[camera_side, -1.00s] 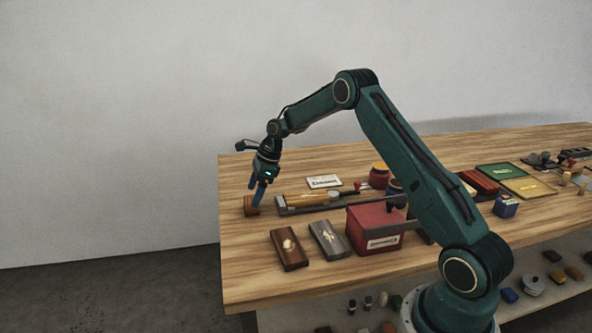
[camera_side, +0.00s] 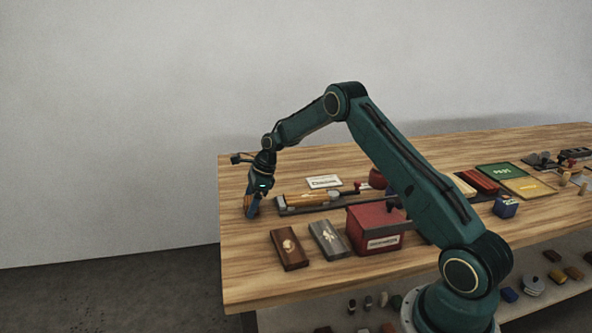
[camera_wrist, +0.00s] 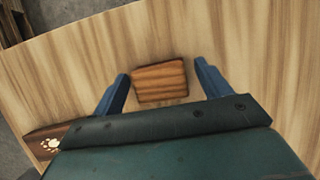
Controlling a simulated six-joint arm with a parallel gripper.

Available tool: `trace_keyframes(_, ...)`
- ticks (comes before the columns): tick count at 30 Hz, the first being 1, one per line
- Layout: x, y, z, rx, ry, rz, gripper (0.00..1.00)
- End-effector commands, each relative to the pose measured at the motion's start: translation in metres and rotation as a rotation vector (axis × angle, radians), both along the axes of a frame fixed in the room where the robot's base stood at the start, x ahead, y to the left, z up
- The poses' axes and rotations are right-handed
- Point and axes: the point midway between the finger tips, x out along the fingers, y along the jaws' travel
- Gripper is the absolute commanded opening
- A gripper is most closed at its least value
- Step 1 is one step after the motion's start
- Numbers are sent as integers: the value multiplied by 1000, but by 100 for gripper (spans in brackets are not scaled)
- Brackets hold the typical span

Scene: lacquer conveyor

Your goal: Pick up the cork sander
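A small brown block with dark stripes (camera_wrist: 160,82), which looks like the cork sander, lies on the table near its left end. In the wrist view it sits between my two blue fingers, with a gap on each side. My gripper (camera_wrist: 162,72) is open and points down at the block. In the side view my gripper (camera_side: 251,209) is low at the block and hides most of it. I cannot tell how high the fingertips are above the table.
A dark tray with tools (camera_side: 300,208) lies just right of my gripper. A brown box with an emblem (camera_side: 289,250), a grey one (camera_side: 328,240) and a red box (camera_side: 372,228) stand nearer the front. The table's left edge is close; bare wood lies between.

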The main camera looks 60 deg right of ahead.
Motion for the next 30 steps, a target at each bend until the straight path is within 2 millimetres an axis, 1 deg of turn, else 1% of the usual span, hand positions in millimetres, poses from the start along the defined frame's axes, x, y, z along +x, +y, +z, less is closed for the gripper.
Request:
trace_keyframes(1, 0, 0, 0, 0, 0, 0, 66)
trace_keyframes(3, 0, 0, 0, 0, 0, 0, 52)
trace_keyframes(5, 0, 0, 0, 0, 0, 0, 41)
trace_keyframes(6, 0, 0, 0, 0, 0, 0, 33)
trace_keyframes(14, 0, 0, 1, 0, 0, 0, 33)
trace_keyframes(20, 0, 0, 9, -1, -2, 0, 33)
trace_keyframes(23, 0, 0, 19, -1, -3, 1, 33)
trace_keyframes(30, 0, -1, 54, -2, -3, 1, 33)
